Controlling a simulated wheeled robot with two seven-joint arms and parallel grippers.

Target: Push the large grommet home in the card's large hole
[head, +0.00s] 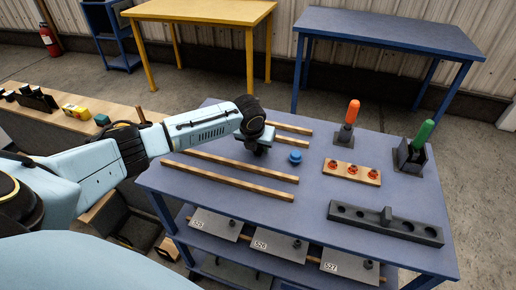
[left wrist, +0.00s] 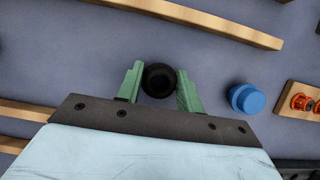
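A round black piece with a dark centre, which looks like the large grommet (left wrist: 159,80), sits between the green fingertips of my left gripper (left wrist: 160,84) in the left wrist view. Both fingers appear to touch its sides, so the gripper looks shut on it. In the head view my left gripper (head: 258,148) points down over the blue table near the ends of the wooden rails, and the grommet is hidden there. I cannot make out a card with a large hole under the gripper. My right gripper is in neither view.
A blue round piece (head: 295,156) stands right of the gripper. Beyond are a wooden board (head: 339,174) with orange-red pieces, a dark block with holes (head: 360,222), and orange (head: 352,111) and green (head: 423,134) handled tools. Wooden rails (head: 228,178) lie at left. Numbered plates (head: 273,244) are below.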

